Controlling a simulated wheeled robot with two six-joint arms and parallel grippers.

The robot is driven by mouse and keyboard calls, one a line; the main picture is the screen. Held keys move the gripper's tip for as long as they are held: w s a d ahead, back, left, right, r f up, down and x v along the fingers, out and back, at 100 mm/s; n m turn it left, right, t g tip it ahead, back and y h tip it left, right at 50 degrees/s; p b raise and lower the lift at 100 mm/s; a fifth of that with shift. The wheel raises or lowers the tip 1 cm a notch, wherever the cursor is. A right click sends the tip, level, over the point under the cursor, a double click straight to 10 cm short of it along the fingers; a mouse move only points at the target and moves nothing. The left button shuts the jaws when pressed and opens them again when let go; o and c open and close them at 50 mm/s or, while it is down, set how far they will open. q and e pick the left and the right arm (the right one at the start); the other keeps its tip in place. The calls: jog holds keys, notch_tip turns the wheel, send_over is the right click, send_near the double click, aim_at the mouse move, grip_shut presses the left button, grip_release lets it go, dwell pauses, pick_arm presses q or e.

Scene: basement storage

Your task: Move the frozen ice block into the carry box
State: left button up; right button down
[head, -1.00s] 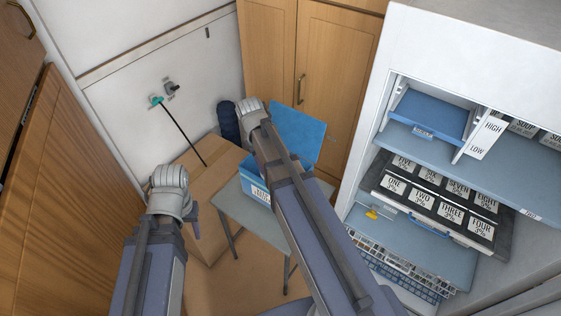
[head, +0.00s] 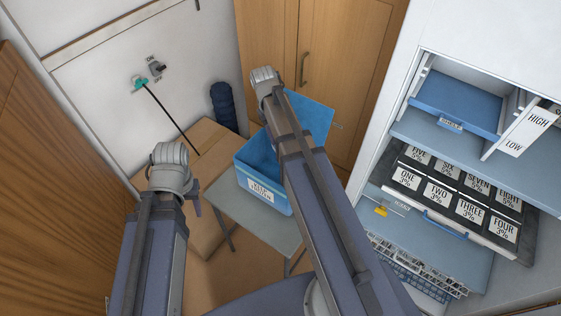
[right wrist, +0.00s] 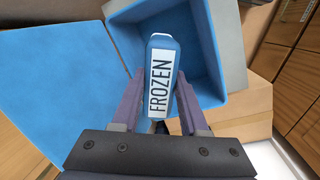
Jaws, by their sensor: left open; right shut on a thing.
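The frozen ice block (right wrist: 161,75) is blue with a white FROZEN label. My right gripper (right wrist: 160,88) is shut on it in the right wrist view, over the carry box's opening; I cannot tell how deep it is. The blue carry box (head: 246,178) stands lid open on a small grey table; its inside shows in the right wrist view (right wrist: 200,62). In the head view my right arm hides the block, the gripper and part of the box. My left gripper (head: 195,200) is open and empty, left of the box, its fingers partly hidden.
A cardboard box (head: 208,140) and a dark blue roll (head: 223,105) stand behind. An open freezer (head: 455,150) with shelves and labelled packs is at right. Wooden cupboards close in the back and left.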

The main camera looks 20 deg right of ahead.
jog(key=shift+f+b, duration=2.7)
jog(key=shift+f, duration=0.25)
jog(key=shift+r, duration=0.1)
jog(key=shift+c, duration=1.8)
grip_release()
jog(key=r+p, duration=0.5)
jog(key=a+r+p, duration=0.1)
jog(key=r+p, duration=0.1)
jog(key=p, duration=0.1)
jog(key=shift+w+r, duration=0.35)
jog(key=shift+r, duration=0.05)
